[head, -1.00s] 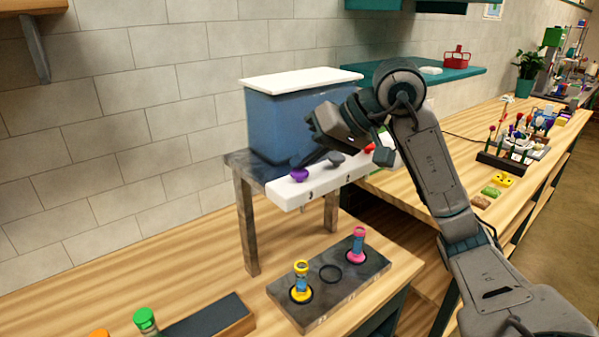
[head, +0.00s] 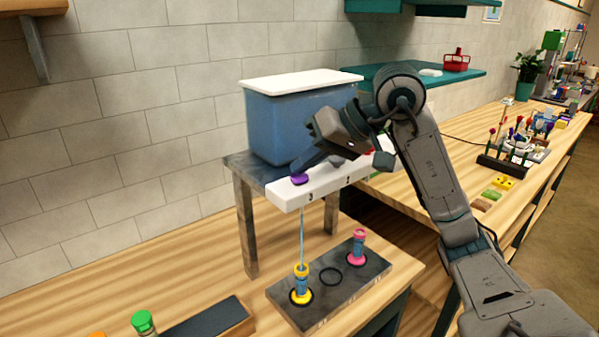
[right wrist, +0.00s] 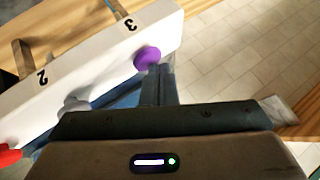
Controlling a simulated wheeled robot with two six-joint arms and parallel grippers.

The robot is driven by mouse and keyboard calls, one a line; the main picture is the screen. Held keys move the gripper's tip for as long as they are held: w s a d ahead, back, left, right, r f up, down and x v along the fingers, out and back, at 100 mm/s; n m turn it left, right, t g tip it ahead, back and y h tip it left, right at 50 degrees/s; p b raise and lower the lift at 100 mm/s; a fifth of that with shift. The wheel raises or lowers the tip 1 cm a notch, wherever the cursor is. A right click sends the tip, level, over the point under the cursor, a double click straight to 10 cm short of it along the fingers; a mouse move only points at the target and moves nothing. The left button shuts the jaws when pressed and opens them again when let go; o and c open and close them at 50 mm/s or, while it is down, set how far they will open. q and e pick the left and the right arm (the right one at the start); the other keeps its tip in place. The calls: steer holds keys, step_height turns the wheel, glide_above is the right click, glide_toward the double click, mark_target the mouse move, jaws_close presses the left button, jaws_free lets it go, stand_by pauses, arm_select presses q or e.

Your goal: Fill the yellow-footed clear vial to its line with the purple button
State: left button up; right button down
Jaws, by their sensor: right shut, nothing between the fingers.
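The purple button (head: 300,179) is at the left end of the white dispenser bar (head: 322,183), above the number 3. My right gripper (head: 300,168) is shut and empty, its tips against the purple button. In the right wrist view the purple button (right wrist: 147,58) is at the tips of the shut fingers (right wrist: 158,80). A thin stream of pale blue liquid (head: 302,235) falls from under the bar into the yellow-footed clear vial (head: 301,281). That vial stands upright in the left place of the dark rack (head: 335,290). Its line and exact level are too small to tell. My left gripper is not in view.
A blue tank (head: 290,125) with a white lid stands behind the bar on a grey stand (head: 245,215). A pink-footed vial (head: 358,247) stands in the rack, right of an empty ring. Grey (right wrist: 75,106) and red (right wrist: 8,155) buttons share the bar.

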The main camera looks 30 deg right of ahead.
mark_target(306, 177)
steer(key=shift+r+p, duration=0.7)
steer(key=shift+r, duration=0.25)
steer(key=shift+r, duration=0.1)
step_height(306, 177, up, 5)
steer(key=p, duration=0.4)
stand_by(3.0)
